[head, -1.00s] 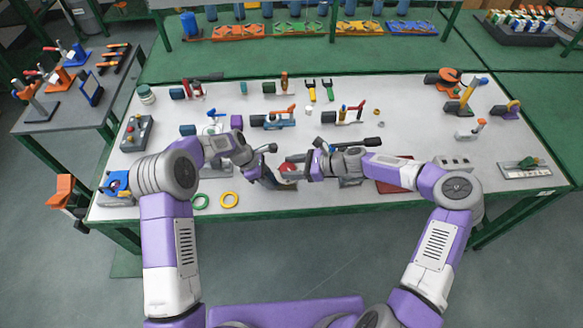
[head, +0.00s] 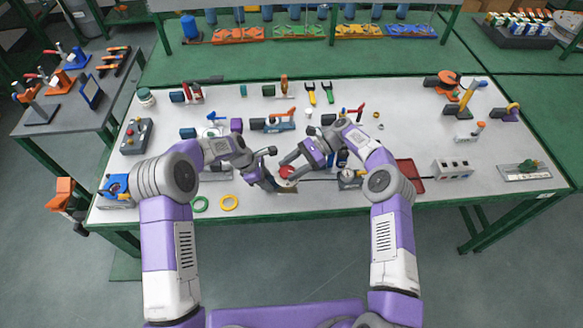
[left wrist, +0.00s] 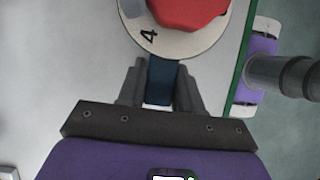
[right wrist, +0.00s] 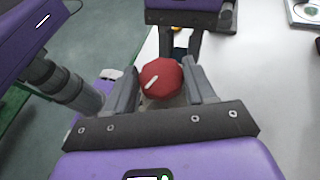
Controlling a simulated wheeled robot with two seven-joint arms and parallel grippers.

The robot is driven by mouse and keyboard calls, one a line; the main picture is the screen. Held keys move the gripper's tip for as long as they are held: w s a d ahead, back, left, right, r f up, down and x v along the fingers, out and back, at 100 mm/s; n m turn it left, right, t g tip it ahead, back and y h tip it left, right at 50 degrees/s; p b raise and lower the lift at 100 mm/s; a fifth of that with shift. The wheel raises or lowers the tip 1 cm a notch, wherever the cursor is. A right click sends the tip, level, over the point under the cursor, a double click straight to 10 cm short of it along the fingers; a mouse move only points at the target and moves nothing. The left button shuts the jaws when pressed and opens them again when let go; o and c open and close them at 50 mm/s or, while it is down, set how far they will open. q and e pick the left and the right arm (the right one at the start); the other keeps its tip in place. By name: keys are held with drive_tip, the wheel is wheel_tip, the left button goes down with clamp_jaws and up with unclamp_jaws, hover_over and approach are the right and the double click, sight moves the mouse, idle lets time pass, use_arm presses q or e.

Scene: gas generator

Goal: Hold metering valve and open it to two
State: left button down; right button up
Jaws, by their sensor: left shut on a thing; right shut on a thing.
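The metering valve has a red knob (head: 287,172) with a white line on it, near the table's front edge. In the left wrist view, the red knob (left wrist: 187,10) sits over a pale dial (left wrist: 180,42) marked 4. Other dial numbers are hidden or out of view. My left gripper (head: 272,183) is shut on the valve's dark blue body (left wrist: 161,82). My right gripper (head: 288,164) reaches in from the upper right and is shut on the knob. In the right wrist view, its fingers lie on both sides of the red knob (right wrist: 162,80).
A round gauge (head: 348,177) and a red tray (head: 412,172) lie to the right of the valve. A green ring (head: 200,203) and a yellow ring (head: 229,202) lie to the left near the front edge. Several tools stand behind my grippers.

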drive_tip(key=shift+f+h, duration=0.1)
drive_tip(key=shift+h, duration=0.2)
idle(0.4)
drive_tip(key=o, duration=1)
drive_tip(key=shift+o, duration=0.2)
drive_tip(key=shift+d+m+t+y, duration=0.1)
drive_tip(key=shift+m+t+y, duration=0.2)
drive_tip(key=shift+t+y, duration=0.1)
